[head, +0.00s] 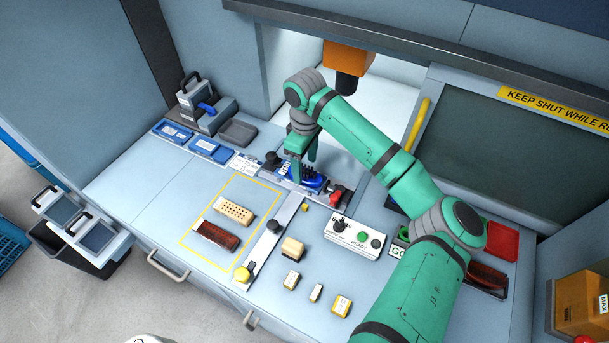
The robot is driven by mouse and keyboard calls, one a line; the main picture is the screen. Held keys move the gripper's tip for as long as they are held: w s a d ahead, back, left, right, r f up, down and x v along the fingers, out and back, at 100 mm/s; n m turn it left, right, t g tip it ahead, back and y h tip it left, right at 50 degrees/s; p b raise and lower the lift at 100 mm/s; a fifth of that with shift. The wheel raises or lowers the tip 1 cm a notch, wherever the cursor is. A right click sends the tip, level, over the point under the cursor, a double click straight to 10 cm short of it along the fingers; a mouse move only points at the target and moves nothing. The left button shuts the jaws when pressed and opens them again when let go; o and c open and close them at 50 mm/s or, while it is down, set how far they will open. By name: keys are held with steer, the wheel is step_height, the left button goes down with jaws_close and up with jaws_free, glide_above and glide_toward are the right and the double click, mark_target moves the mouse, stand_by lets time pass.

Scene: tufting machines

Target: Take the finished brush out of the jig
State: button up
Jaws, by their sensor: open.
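The jig (286,184) sits on the bench in front of the machine's bright opening, partly covered by my gripper. A brush with dark blue bristles (314,184) shows in it, below and just right of my fingers; its body is mostly hidden. My gripper (303,165) points down over the jig with its fingers apart. It looks empty. I cannot tell whether the fingers touch the brush or stand around it.
A yellow-outlined area holds a drilled wooden block (234,212) and a reddish-brown brush (216,236). An orange machine head (347,60) hangs behind.

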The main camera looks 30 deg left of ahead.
steer(key=shift+f, duration=1.15)
steer(key=c, duration=1.2)
steer(key=shift+r, duration=0.15)
